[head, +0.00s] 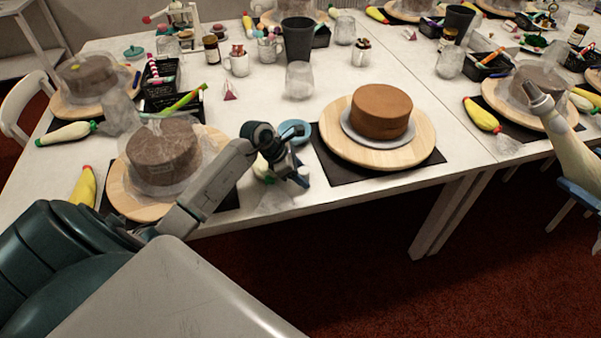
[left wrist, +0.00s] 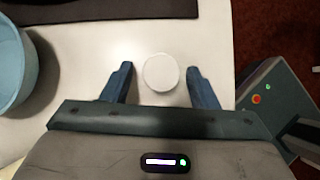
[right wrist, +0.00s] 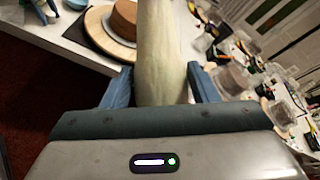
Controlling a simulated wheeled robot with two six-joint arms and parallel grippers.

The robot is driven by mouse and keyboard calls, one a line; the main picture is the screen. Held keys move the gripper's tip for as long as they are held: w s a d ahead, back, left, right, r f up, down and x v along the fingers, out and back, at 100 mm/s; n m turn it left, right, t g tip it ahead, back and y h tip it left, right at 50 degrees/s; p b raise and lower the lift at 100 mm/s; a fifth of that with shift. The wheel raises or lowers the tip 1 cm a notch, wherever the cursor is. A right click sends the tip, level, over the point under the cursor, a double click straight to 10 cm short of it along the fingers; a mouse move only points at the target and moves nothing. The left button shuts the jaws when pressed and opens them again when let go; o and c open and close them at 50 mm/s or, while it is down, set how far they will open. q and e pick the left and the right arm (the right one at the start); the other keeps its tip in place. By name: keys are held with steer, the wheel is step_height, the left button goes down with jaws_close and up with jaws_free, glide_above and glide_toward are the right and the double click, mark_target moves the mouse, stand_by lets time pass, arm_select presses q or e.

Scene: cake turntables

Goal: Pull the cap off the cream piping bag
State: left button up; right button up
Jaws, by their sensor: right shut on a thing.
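The cream piping bag (head: 572,145) is at the right of the head view, tilted, its grey nozzle (head: 540,96) pointing up and left. No separate cap shows clearly on that tip. My right gripper (head: 580,190) is shut on the bag, which also fills the middle of the right wrist view (right wrist: 162,50). My left gripper (head: 290,172) is low over the table's front edge. In the left wrist view its fingers are apart, with a small round white thing (left wrist: 161,72) between them. I cannot tell whether this is the cap; gaps show on both sides.
A brown cake (head: 382,111) on a wooden turntable (head: 345,150) stands right of my left gripper, on a dark mat (head: 340,172). A wrapped cake (head: 163,150) stands to its left. A blue bowl (head: 296,130) is just behind it. Glasses and mugs stand farther back.

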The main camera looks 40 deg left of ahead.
arm_select(q)
steer(key=shift+r+p, duration=1.55)
steer(key=shift+r, duration=1.5)
arm_select(e)
steer(key=shift+r, duration=1.6)
